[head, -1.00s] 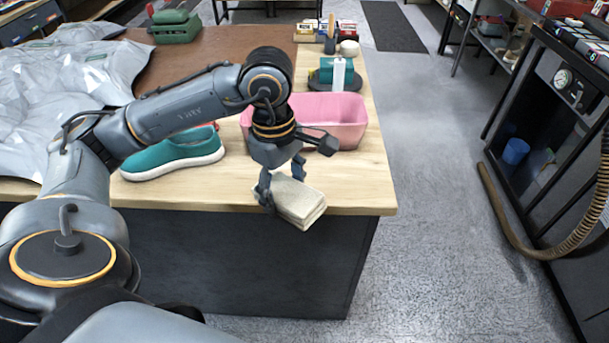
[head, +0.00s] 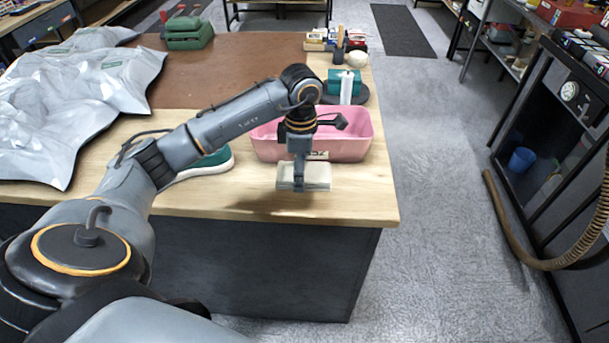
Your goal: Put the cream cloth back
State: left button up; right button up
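The cream cloth (head: 319,176) is a folded pad just in front of the pink tub (head: 350,150), in the middle right of the head view. My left gripper (head: 299,184) reaches down over the cloth and is shut on it. One finger crosses the cloth's near face; the far finger is hidden. A dark shadow lies on the wood below, but I cannot tell whether the cloth touches the table. My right gripper is not in view.
A teal sneaker (head: 207,165) lies partly behind my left arm. Crumpled silver bags (head: 60,100) cover the table's left. Behind the tub stand a white bottle (head: 346,88) and a teal block (head: 336,79). The wooden front strip (head: 350,207) is clear near the right corner.

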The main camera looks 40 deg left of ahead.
pick_arm(q)
jog(key=w+f, duration=0.2)
jog(key=shift+w+a+f+p, duration=0.1)
jog(key=shift+a+f+p, duration=0.05)
jog(key=shift+f+p, duration=0.2)
notch_tip(320, 180, down, 2)
jog(key=shift+f+p, duration=0.1)
jog(key=shift+p, duration=0.7)
jog(key=shift+f, duration=0.45)
jog(key=shift+f+b, duration=0.2)
jog(key=shift+b, duration=0.1)
jog(key=o, duration=1.1)
jog(key=shift+r, duration=0.1)
